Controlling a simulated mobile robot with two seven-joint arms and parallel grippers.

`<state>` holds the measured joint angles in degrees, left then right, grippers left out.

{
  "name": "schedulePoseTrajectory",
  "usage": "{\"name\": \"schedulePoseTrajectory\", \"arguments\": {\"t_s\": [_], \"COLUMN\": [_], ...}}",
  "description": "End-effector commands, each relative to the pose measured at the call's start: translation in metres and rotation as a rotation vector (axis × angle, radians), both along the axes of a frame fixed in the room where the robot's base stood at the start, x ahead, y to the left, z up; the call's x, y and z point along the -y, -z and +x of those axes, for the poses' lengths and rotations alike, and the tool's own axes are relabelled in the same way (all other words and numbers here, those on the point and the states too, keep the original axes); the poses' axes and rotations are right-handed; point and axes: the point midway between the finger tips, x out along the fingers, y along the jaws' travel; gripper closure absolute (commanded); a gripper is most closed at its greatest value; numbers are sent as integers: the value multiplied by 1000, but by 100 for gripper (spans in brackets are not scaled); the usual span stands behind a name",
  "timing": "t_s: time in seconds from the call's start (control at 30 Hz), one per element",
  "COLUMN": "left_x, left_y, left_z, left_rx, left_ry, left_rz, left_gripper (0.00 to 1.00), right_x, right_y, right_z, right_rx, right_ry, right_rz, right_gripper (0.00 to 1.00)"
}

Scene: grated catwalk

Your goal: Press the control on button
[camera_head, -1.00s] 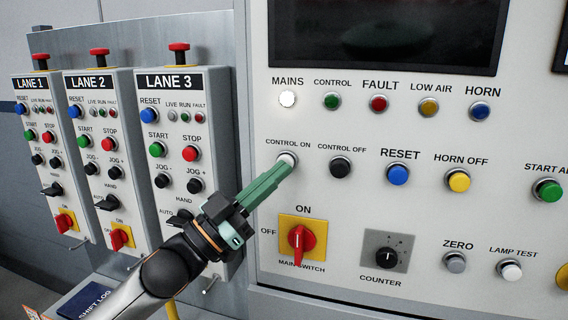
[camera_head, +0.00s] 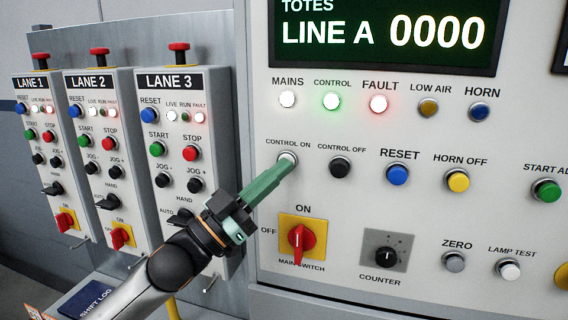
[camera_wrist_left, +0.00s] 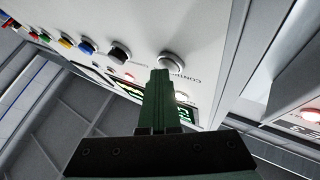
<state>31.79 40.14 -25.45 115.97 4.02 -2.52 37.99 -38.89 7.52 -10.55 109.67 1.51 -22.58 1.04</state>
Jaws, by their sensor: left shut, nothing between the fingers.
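The white control on button (camera_head: 287,160) sits on the large panel, under the mains lamp. My left gripper (camera_head: 282,168) is shut and empty, its green fingertips at the button's face and seeming to touch it. In the left wrist view the fingertips (camera_wrist_left: 160,74) reach up to the button (camera_wrist_left: 171,62), hiding part of it. The mains lamp (camera_head: 288,99) is lit white, the control lamp (camera_head: 331,100) glows green-white and the fault lamp (camera_head: 378,103) glows red. The display (camera_head: 385,32) reads "LINE A 0000". My right gripper is not in view.
The black control off button (camera_head: 340,167) is just right of the control on button. The red main switch (camera_head: 301,241) is below, handle upright. The Lane 1, 2 and Lane 3 (camera_head: 175,150) boxes stand to the left, close to my arm.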

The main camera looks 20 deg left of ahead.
Motion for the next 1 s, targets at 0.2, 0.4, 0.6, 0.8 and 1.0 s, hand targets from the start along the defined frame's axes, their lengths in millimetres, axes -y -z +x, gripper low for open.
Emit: {"name": "schedulePoseTrajectory", "arguments": {"t_s": [0.2, 0.4, 0.6, 0.8, 1.0], "left_x": [0, -1, -1, -1, -1], "left_y": [1, 2, 2, 1, 1], "left_z": [0, -7, -19, -24, -24], "left_rx": [-3, -3, -3, -2, -1], "left_ry": [-2, -2, -1, -1, -1], "left_rz": [0, 0, 0, 1, 0], "left_gripper": [100, 100, 100, 100, 100], "right_x": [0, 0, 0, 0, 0], "right_y": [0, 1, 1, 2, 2], "right_z": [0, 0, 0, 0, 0], "right_rx": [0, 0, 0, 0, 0], "right_ry": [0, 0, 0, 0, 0], "right_rz": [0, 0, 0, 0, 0], "right_gripper": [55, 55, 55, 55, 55]}}
